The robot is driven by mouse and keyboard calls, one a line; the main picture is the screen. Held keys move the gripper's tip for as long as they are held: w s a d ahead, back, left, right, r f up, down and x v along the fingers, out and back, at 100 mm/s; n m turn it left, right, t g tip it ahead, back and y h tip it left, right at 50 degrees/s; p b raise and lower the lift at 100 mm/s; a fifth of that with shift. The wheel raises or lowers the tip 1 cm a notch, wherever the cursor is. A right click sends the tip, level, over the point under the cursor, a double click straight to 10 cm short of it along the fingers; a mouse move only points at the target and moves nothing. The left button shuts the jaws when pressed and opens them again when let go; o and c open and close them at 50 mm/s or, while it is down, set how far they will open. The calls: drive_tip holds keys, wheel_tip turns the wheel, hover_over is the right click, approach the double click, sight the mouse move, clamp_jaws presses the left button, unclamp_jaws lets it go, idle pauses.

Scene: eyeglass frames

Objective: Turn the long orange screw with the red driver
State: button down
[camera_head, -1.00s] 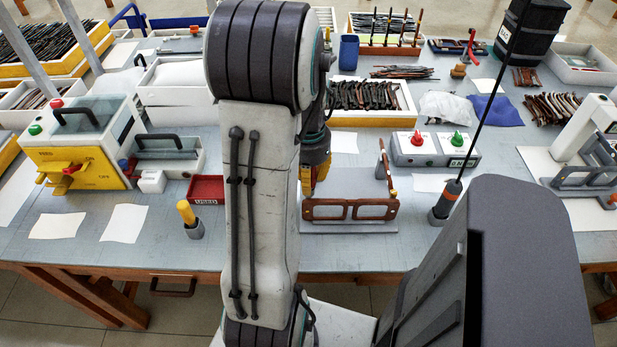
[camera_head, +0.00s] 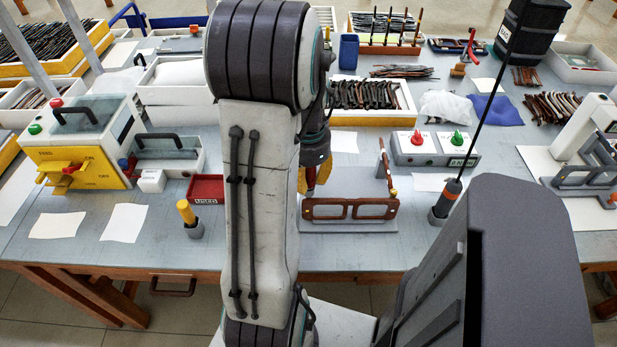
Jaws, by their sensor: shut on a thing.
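The brown eyeglass frame (camera_head: 350,209) stands at the front of a grey board (camera_head: 350,226), lenses facing me. One temple (camera_head: 383,160) reaches back at its right end. A small orange piece (camera_head: 393,192) shows at that right hinge; I cannot tell whether it is the long orange screw. My gripper (camera_head: 313,184), with yellow fingers, is above the board behind the frame's left end, partly hidden by my arm. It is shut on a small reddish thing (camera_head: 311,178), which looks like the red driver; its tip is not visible.
A yellow-handled tool (camera_head: 186,212) stands in a grey holder at left. A black tool with an orange band (camera_head: 453,188) stands at right. A grey box with red and green knobs (camera_head: 435,150) and a tray of temples (camera_head: 370,97) lie behind. A red tray (camera_head: 206,189) is at left.

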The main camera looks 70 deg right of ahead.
drive_tip(key=shift+a, duration=0.1)
idle(0.4)
drive_tip(key=shift+r+p, duration=0.55)
drive_tip(key=shift+r, duration=0.05)
drive_tip(key=shift+n, duration=1.1)
idle(0.5)
drive_tip(key=shift+f+b, duration=0.55)
idle(0.6)
drive_tip(key=shift+n, duration=0.6)
